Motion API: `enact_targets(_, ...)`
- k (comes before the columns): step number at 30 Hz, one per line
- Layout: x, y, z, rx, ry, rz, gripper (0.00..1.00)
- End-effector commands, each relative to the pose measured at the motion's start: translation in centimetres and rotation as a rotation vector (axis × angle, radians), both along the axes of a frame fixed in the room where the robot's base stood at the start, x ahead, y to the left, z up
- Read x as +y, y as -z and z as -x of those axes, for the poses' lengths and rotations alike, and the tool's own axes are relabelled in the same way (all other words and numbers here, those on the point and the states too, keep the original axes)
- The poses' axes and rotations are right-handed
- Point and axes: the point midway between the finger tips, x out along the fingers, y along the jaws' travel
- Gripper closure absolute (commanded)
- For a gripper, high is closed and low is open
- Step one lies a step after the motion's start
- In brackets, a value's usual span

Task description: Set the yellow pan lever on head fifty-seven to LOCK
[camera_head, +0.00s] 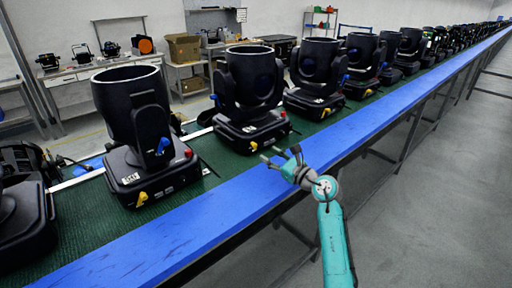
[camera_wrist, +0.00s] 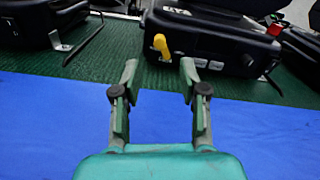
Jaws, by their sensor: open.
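My gripper (camera_head: 279,154) is open and empty above the blue rail, and its two fingers also show in the wrist view (camera_wrist: 159,68). A black moving head (camera_head: 248,90) stands just beyond it on the green belt. Its yellow lever (camera_head: 253,146) sits low on the front of the base. In the wrist view a yellow lever (camera_wrist: 161,46) stands nearly upright, beyond and between the fingertips, apart from them. White labels are beside it. I cannot read the head numbers or the lever's marked setting. A nearer head (camera_head: 131,110) has another yellow lever (camera_head: 142,198).
The blue rail (camera_head: 170,237) runs along the belt's front edge. The green belt (camera_head: 85,222) carries several more black heads into the distance. A black cable (camera_wrist: 85,43) lies left of the fingers. A red knob (camera_wrist: 274,29) is on the base at right. The grey floor (camera_head: 430,190) is clear.

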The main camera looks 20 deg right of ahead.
Motion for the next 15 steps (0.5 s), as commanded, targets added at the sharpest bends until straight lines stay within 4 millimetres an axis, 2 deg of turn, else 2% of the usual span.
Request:
enact_targets(3,0.9,0.0,-2.1,0.001,-0.003,-0.001,0.57)
enact_targets(9,2.0,-0.1,-5.1,0.001,-0.002,-0.001,0.57)
enact_targets(15,2.6,0.0,-6.8,0.001,-0.001,-0.001,0.57)
